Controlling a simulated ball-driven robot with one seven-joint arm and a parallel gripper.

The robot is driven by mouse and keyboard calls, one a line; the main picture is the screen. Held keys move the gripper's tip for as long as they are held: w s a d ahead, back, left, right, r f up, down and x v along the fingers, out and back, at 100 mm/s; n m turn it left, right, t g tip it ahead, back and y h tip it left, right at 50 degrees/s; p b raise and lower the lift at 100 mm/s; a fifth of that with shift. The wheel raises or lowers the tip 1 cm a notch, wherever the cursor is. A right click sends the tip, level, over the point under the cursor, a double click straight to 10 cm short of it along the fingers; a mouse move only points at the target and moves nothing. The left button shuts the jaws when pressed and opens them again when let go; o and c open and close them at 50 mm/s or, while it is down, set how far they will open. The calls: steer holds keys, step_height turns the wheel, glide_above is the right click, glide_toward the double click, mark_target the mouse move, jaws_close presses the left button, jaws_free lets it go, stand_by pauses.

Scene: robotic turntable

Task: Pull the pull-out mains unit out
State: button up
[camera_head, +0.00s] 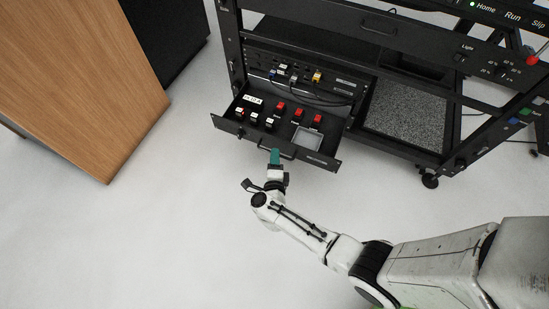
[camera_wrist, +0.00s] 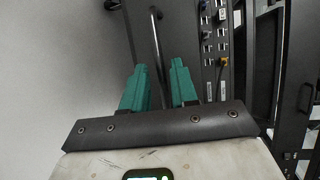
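The pull-out mains unit (camera_head: 226,123) is a black drawer standing out from the rack's lower front in the head view. Red and black switch blocks and a pale tray show inside it. Its front carries a bar handle (camera_head: 289,156), which also shows as a thin bar in the wrist view (camera_wrist: 155,35). My gripper (camera_head: 275,152) is at the middle of the drawer front, at the handle. In the wrist view its teal fingers (camera_wrist: 159,68) are apart, with the bar between them and gaps beside it. Contact with the bar cannot be told.
The black rack frame (camera_head: 232,50) stands on castors (camera_head: 430,181) behind the drawer. A speckled grey panel (camera_head: 405,113) lies in the bay to the right. A wooden cabinet (camera_head: 75,80) stands at the left. The pale floor (camera_head: 170,220) before the drawer is clear beside my arm.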

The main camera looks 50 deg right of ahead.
steer(key=shift+o, duration=0.6)
steer(key=p+v, duration=0.3)
steer(key=v, duration=0.8)
steer(key=shift+w+d, duration=0.1)
